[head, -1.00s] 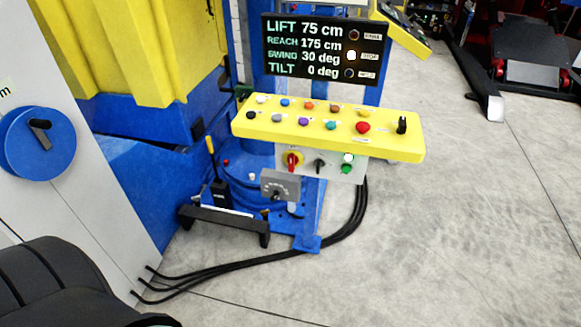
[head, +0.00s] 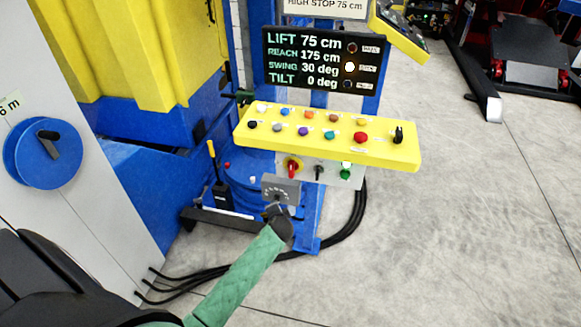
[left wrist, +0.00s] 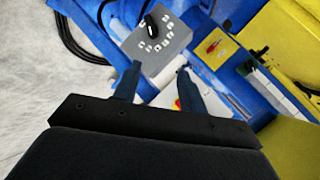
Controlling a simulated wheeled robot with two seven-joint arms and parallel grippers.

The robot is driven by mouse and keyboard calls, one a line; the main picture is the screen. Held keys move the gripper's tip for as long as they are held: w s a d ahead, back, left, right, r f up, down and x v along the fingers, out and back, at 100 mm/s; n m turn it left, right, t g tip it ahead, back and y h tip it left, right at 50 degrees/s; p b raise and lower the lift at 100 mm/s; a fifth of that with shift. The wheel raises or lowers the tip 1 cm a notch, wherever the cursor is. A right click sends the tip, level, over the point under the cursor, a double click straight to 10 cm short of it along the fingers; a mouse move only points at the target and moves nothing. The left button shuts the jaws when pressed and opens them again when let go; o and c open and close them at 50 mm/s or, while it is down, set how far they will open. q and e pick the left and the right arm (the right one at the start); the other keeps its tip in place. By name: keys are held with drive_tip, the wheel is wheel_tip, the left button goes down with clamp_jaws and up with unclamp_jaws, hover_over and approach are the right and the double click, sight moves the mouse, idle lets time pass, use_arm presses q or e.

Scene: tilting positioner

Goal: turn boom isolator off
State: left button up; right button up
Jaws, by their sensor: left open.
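A red rotary handle on a yellow plate (head: 293,167), which looks like an isolator switch, is on the pale panel under the yellow console; the handle looks upright. No label on it is readable. My right gripper is not in view.
The yellow console (head: 325,137) with several coloured buttons overhangs the panel. A black selector (head: 319,172) and a green button (head: 345,174) are right of the red handle. A display (head: 322,62) stands above. Black cables (head: 352,225) run down to the open floor.

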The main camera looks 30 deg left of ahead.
use_arm(q)
wheel_tip(320, 180, up, 3)
drive_tip(key=w+a+m+t+y, duration=0.1)
drive_tip(key=w+a+m+t, duration=0.1)
drive_tip(key=w+a+m, duration=0.1)
drive_tip(key=m+t+h, duration=0.3)
drive_tip(key=m+t, duration=0.3)
drive_tip(key=m, duration=1.8)
approach(291, 168)
drive_tip(key=d+x, duration=0.1)
drive_tip(key=x, duration=0.2)
drive_tip(key=shift+n, duration=0.3)
drive_tip(key=x, duration=0.2)
drive_tip(key=a+x, duration=0.1)
drive_tip(key=x, duration=0.2)
drive_tip(key=shift+w+a+f+p, duration=0.1)
drive_tip(key=shift+w+p, duration=0.05)
drive_tip(key=shift+p, duration=0.2)
drive_tip(key=shift+w+a, duration=0.15)
drive_tip(key=shift+w, duration=0.5)
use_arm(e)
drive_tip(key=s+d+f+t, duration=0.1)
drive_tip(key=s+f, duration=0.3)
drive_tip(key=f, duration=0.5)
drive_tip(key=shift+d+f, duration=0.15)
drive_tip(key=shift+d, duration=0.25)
